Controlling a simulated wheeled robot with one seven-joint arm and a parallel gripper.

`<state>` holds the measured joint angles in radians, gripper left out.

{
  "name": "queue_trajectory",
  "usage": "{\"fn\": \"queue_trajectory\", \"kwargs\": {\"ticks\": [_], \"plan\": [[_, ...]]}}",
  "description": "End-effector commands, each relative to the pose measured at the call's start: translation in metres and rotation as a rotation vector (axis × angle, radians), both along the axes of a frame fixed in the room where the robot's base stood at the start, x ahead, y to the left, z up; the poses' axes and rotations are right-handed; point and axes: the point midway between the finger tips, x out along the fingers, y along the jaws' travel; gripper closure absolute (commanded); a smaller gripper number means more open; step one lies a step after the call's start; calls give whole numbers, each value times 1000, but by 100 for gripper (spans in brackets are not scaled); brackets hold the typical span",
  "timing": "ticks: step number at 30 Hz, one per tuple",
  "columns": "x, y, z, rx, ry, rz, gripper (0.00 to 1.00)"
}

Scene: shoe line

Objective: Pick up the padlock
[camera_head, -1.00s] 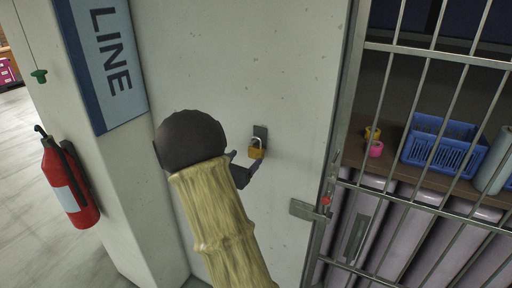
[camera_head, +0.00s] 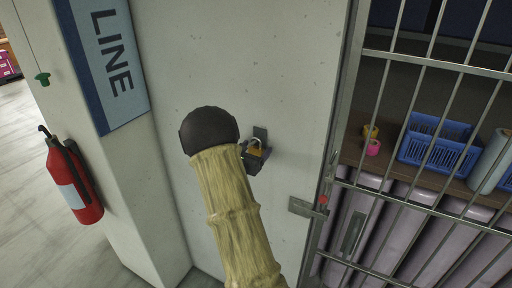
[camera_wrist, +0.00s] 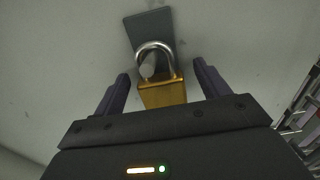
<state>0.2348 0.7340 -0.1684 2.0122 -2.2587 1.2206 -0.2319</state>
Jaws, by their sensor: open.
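A brass padlock (camera_wrist: 162,93) with a silver shackle hangs from a peg on a dark wall plate (camera_wrist: 150,30) in the wrist view. In the head view the padlock (camera_head: 254,145) shows on the pale wall, its lower part hidden by my gripper (camera_head: 252,158). My gripper (camera_wrist: 160,90) is open, with one dark finger on each side of the padlock. Gaps show between the fingers and the brass body. The padlock's lower edge meets the gripper's housing in the picture; I cannot tell whether they touch.
A barred metal gate (camera_head: 333,185) with a latch (camera_head: 308,208) stands right of the wall. Behind it are a blue basket (camera_head: 437,145) and tape rolls (camera_head: 372,147) on a shelf. A red fire extinguisher (camera_head: 74,182) hangs at the left. The wall around the padlock is mostly bare.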

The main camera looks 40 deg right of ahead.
Motion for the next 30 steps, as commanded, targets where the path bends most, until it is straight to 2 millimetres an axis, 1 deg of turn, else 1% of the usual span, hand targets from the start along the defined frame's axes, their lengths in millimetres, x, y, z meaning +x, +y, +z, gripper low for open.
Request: {"fn": "queue_trajectory", "kwargs": {"ticks": [3, 17, 20, 21, 23, 25, 26, 30], "plan": [[2, -3, 0, 0, 0, 1, 25], [1, -3, -1, 0, -1, 1, 25], [1, -3, -1, 0, -1, 1, 43], [1, -3, -1, 0, -1, 1, 51], [1, -3, -1, 0, -1, 1, 63], [1, -3, -1, 0, -1, 1, 76], [1, -3, 0, -1, -2, 1, 80], [1, -3, 0, -1, -2, 1, 80]]}}
